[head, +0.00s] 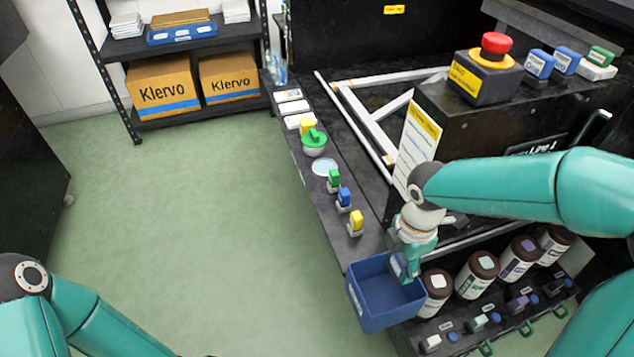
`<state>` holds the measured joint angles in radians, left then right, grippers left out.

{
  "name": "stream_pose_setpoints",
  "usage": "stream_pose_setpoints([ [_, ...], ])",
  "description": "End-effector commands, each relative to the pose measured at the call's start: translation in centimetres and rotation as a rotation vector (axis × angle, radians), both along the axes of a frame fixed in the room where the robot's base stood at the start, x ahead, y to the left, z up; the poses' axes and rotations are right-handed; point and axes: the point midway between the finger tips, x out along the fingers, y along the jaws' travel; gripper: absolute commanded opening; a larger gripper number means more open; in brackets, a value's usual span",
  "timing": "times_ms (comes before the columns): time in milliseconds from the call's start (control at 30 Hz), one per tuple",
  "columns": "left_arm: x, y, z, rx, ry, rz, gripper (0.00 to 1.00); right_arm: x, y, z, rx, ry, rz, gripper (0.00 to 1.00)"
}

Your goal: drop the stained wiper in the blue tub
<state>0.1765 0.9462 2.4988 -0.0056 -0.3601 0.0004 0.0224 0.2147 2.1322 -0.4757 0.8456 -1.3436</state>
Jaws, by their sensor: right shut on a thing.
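The blue tub (372,316) hangs or stands at the front end of the dark bench ledge, its open top facing up. My right gripper (404,272) reaches down into the tub's opening near its right rear side. It is shut on the stained wiper (397,265), of which only a small pale blue-grey patch shows between the fingers and the tub wall. The rest of the wiper is hidden, and I cannot tell whether it touches the tub. My left arm comes in at the lower left; its gripper is out of view.
Several brown-capped bottles (477,275) stand right of the tub. Small stamps in green, blue (344,198) and yellow (355,222) stand along the ledge behind it. A red emergency button (494,46) sits on the machine. Green floor (200,220) lies open at left.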

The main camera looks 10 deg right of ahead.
Motion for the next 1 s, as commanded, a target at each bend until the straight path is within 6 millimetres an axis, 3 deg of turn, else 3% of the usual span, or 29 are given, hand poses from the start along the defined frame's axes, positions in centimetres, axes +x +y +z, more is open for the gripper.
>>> stream_pose_setpoints([
  [33, 0.0, 0.0, -1.1, 0.000, 0.000, 0.000, 0.40, 0.0, 0.0, -1.2, 0.000, 0.001, 0.000, 0.13],
  [300, 0.0, 0.0, -3.7, 0.000, 0.000, 0.000, 0.40, 0.0, 0.0, -3.9, 0.000, 0.001, -0.001, 0.13],
  [700, 0.0, 0.0, -3.9, 0.000, 0.000, 0.000, 0.40, 0.0, 0.0, -4.2, 0.000, 0.000, -0.001, 0.13],
  [733, 0.0, 0.0, -3.9, 0.000, 0.000, 0.000, 0.40, 0.0, 0.0, -4.2, 0.000, 0.000, -0.001, 0.52],
  [867, 0.0, 0.0, -3.9, 0.000, 0.000, 0.000, 0.40, 0.0, 0.0, -4.2, 0.000, 0.000, -0.001, 0.73],
  [1000, 0.0, 0.0, -3.9, 0.000, 0.000, 0.000, 0.40, 0.0, 0.1, -4.2, 0.000, 0.000, -0.001, 0.76],
])
